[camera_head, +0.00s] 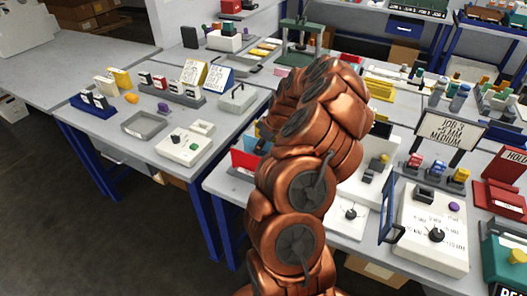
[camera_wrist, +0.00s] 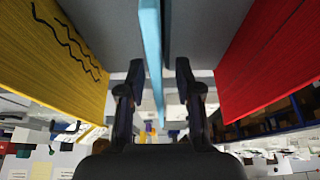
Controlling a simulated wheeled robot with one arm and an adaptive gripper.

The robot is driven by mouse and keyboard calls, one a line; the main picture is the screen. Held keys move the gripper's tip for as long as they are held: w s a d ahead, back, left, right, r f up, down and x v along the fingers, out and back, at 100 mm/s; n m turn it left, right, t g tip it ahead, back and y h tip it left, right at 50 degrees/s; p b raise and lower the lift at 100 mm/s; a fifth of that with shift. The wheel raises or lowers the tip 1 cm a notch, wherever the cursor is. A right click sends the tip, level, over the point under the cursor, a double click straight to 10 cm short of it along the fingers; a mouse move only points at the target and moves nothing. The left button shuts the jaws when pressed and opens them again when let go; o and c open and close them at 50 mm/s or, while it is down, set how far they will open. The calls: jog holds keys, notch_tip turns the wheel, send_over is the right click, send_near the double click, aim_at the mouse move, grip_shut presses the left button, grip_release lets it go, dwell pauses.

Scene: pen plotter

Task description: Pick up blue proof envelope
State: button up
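The blue proof envelope (camera_wrist: 151,40) shows in the wrist view as a thin light-blue upright sheet, seen nearly edge-on. My gripper (camera_wrist: 158,72) is open, with one dark finger on each side of the sheet. The sheet lies closer to the left finger, and a gap shows between it and the right finger.
In the wrist view a yellow panel (camera_wrist: 55,50) with a wavy black line stands left, and a red panel (camera_wrist: 270,55) stands right. In the head view a red panel (camera_head: 243,160) stands beside my arm. A white control box (camera_head: 432,225) and sign (camera_head: 450,130) stand to the right.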

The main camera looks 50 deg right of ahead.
jog(key=shift+f, duration=0.1)
dwell(0.6)
grip_shut()
